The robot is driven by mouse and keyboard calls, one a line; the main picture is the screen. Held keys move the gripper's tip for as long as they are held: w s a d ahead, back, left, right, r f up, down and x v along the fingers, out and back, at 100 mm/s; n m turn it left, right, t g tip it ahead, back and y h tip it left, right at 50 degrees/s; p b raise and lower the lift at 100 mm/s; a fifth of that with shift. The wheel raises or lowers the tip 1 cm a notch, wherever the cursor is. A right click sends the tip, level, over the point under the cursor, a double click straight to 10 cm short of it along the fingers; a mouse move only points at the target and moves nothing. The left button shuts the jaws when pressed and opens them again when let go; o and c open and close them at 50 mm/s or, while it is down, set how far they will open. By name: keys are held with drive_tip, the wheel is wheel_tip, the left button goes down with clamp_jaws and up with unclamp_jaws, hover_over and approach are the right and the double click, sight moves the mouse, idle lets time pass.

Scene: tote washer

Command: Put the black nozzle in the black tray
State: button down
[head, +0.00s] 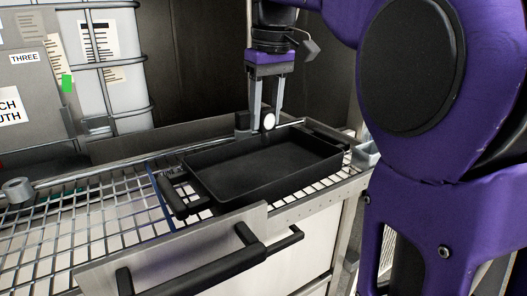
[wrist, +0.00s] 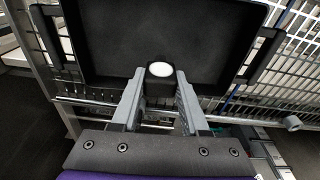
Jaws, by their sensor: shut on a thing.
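The black nozzle (wrist: 160,73), with a round white end face, is between my gripper's fingertips in the wrist view. My gripper (head: 266,118) is shut on it at the far edge of the tray in the head view, with the white face toward the camera. The black tray (head: 262,190) is empty, with side handles, on the wire rack. In the wrist view the tray (wrist: 95,45) lies beyond the fingertips (wrist: 160,80), and the nozzle overlaps its nearest wall. I cannot tell the nozzle's exact height above the rim.
The wire rack (head: 75,225) is mostly clear left of the tray. A grey ring-shaped part (head: 17,190) lies at its far left. A grey cup (head: 367,154) is right of the tray. A steel panel with a black handle (head: 235,262) is in front; a caged white tank (head: 115,65) stands behind.

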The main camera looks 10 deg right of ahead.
sight(265, 144)
drive_tip(key=shift+f+b, duration=0.4)
drive_tip(key=shift+f, duration=2.8)
drive_tip(key=shift+f, duration=0.1)
drive_tip(key=shift+f, duration=0.15)
drive_tip(key=shift+c, duration=2.1)
unclamp_jaws()
drive_tip(key=r, duration=0.4)
drive_tip(key=s+r, duration=0.1)
drive_tip(key=r, duration=0.7)
drive_tip(key=shift+s+d+p, duration=0.15)
drive_tip(key=shift+d+p, duration=0.15)
drive_tip(key=shift+p, duration=0.1)
drive_tip(key=shift+r, duration=0.2)
